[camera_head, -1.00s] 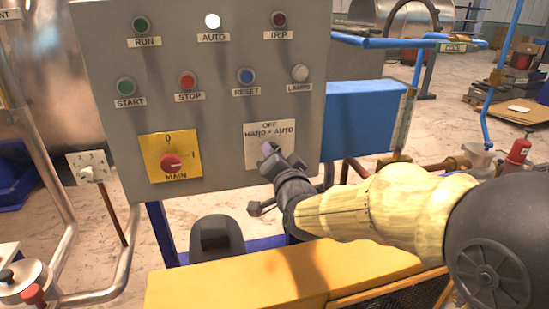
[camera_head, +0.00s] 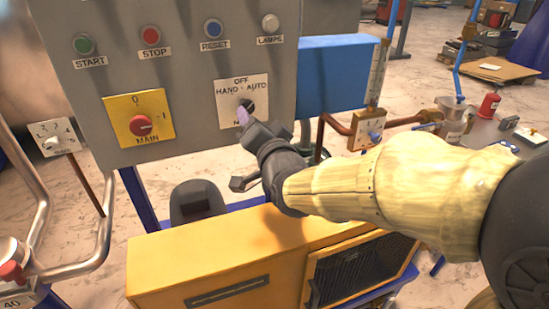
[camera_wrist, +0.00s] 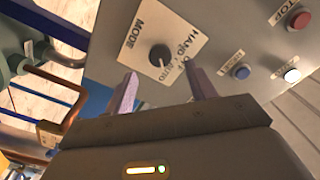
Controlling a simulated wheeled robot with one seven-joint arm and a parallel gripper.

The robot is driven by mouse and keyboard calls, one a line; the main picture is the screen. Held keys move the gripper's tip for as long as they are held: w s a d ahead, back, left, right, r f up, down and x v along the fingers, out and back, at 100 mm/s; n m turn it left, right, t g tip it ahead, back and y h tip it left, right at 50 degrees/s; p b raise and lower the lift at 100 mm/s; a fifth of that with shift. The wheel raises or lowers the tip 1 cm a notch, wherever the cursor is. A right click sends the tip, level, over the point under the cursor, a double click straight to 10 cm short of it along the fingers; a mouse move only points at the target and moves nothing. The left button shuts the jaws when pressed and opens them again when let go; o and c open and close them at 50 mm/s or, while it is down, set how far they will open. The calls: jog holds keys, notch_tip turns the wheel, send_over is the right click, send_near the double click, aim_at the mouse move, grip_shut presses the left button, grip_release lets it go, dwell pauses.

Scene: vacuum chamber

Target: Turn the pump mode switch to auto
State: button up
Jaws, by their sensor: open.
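The pump mode switch is a dark round knob (camera_head: 247,105) on a white plate (camera_head: 257,88) marked OFF, HAND and AUTO, on the grey panel. In the wrist view the knob (camera_wrist: 160,56) shows whole, with a small light mark on its lower edge, on the side of the word AUTO.
The red MAIN switch (camera_head: 141,125) on its yellow plate is left of the mode switch. START, STOP, RESET and LAMPS buttons (camera_head: 213,28) sit above. A blue box (camera_head: 335,75) adjoins the panel at right. A yellow housing (camera_head: 200,265) stands below my arm.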

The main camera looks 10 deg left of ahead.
jog(key=b+v, duration=0.1)
jog(key=v, duration=1.1)
jog(key=shift+b, duration=0.3)
jog(key=shift+a, duration=0.1)
jog(key=w+d+f+n+g+h+p, duration=0.1)
jog(key=w+d+f+g+h+p, duration=0.15)
jog(key=d+f, duration=0.3)
jog(key=w+d+f+g+h+p, duration=0.1)
jog(key=d+f+g+h+p, duration=0.3)
jog(key=d, duration=0.3)
jog(key=s+d+f+n+g+h+p, duration=0.1)
jog(key=s+d+f+g+h+p, duration=0.2)
jog(key=s+d+f+g, duration=0.3)
jog(key=s+d+f, duration=0.1)
jog(key=d+f, duration=0.1)
jog(key=d, duration=0.3)
jog(key=shift+s+f+n, duration=0.15)
jog(key=shift+s+n, duration=0.1)
jog(key=shift+n, duration=0.15)
jog(key=shift+d, duration=0.15)
